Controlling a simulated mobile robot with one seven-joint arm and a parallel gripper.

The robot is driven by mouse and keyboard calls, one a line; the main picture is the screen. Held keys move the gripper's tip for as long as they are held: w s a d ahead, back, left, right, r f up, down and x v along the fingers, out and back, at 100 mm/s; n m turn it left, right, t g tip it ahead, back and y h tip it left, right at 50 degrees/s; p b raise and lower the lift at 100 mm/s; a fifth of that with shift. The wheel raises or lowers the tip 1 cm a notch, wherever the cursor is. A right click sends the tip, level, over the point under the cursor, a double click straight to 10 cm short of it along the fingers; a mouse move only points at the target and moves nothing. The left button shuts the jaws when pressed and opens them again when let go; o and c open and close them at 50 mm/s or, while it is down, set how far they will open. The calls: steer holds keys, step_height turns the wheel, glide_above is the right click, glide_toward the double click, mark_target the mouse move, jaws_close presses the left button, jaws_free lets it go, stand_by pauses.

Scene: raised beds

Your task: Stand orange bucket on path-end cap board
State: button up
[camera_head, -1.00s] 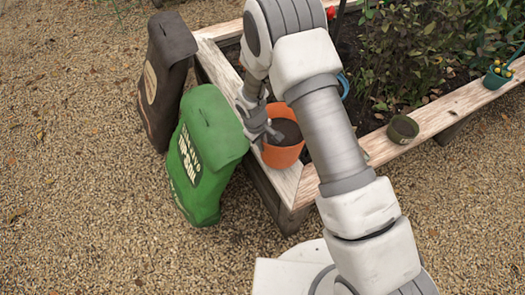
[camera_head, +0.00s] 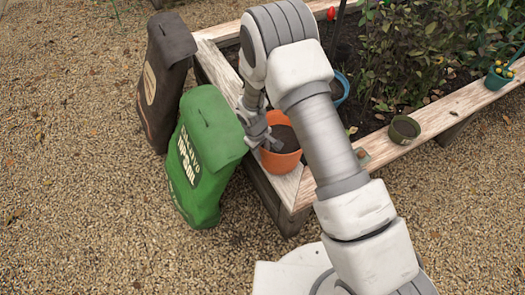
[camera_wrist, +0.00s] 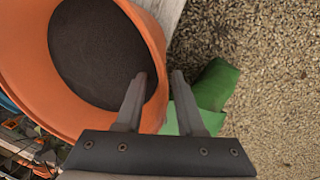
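My gripper (camera_head: 268,142) is at the bucket's left rim. In the wrist view the bucket (camera_wrist: 28,75) fills the upper left. There my gripper (camera_wrist: 159,77) has one finger inside the bucket and one outside, closed over the rim wall. The bucket's underside is hidden.
A green soil bag (camera_head: 203,150) stands close left of the bucket, with a dark brown bag (camera_head: 165,85) behind it. A small olive pot (camera_head: 404,130) stands on the right cap board (camera_head: 440,112). A blue pot (camera_head: 341,88) is partly hidden by my arm. Gravel lies around.

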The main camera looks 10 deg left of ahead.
steer(key=shift+r, duration=0.1)
step_height(320, 180, up, 12)
steer(key=s+a+p, duration=0.1)
steer(key=p, duration=0.2)
steer(key=shift+s+a+p, duration=0.2)
steer(key=shift+s+p, duration=0.05)
steer(key=shift+p, duration=0.15)
steer(key=s+d+r+m+t, duration=0.15)
steer(key=d+r, duration=0.25)
steer(key=r, duration=0.4)
steer(key=s+d+r+m, duration=0.1)
steer(key=d+r+m, duration=0.1)
steer(key=d+r, duration=0.35)
steer(key=s+d+r+m, duration=0.1)
steer(key=d+r, duration=0.2)
steer(key=r, duration=0.7)
steer(key=s+d+r+m, duration=0.1)
steer(key=s+d+r, duration=0.2)
steer(key=s, duration=0.3)
steer(key=s+d+r+m+t+y, duration=0.1)
steer(key=s+d+r+m, duration=0.1)
steer(key=s, duration=0.4)
steer(key=s+d+r+m+t, duration=0.1)
steer(key=s+d+r+m, duration=0.1)
steer(key=s+d+r, duration=0.2)
steer(key=shift+s+r, duration=0.75)
steer(key=shift+s, duration=0.25)
steer(key=shift+t, duration=0.25)
